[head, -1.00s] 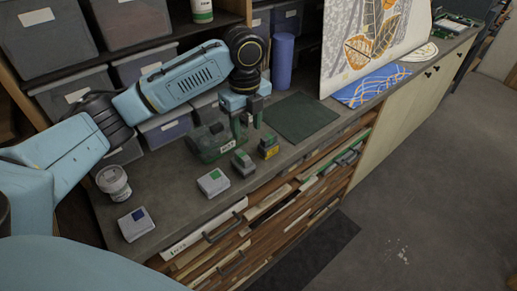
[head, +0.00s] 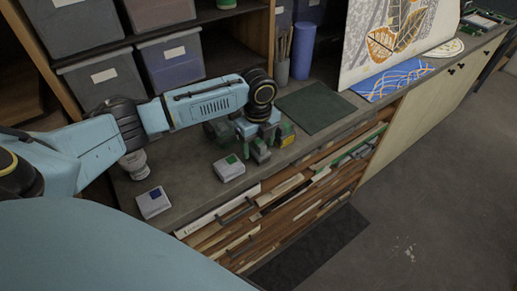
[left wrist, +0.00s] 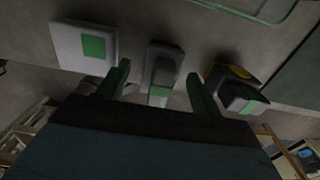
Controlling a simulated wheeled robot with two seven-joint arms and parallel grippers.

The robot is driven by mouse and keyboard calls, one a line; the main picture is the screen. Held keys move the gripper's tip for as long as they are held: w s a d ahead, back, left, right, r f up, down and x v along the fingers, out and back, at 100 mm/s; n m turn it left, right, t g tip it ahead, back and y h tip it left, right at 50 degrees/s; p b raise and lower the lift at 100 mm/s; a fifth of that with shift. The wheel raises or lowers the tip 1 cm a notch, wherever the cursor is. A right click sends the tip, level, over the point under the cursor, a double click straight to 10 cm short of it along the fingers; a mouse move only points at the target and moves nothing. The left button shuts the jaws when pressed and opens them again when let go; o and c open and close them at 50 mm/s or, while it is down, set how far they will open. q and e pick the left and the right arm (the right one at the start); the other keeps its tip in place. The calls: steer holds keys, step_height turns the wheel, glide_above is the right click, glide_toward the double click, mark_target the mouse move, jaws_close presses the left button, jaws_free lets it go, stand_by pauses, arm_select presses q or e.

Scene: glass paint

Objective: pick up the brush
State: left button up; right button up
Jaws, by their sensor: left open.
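Several thin brush-like handles (head: 285,42) stand upright in a grey cup (head: 282,72) at the back of the bench in the head view. My left gripper (head: 258,142) is low over the bench, in front of and left of that cup, with open jaws. In the left wrist view my left gripper (left wrist: 158,76) has its two green fingers apart. A small grey block with a green part (left wrist: 160,70) shows between them; I cannot tell whether the fingers touch it. My right gripper is not in view.
A yellow-marked block (head: 286,134) stands right of the gripper. A white box with a green square (head: 229,168) and one with a blue square (head: 153,203) lie left along the front edge. A dark green mat (head: 315,107) lies clear behind.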

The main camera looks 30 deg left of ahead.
mark_target(259, 141)
arm_select(q)
steer(key=shift+d+f, duration=0.1)
steer(key=shift+f, duration=0.7)
steer(key=shift+c, duration=0.4)
steer(key=c, duration=1)
steer(key=shift+r, duration=0.1)
step_height(259, 141, up, 10)
steer(key=shift+f, duration=0.1)
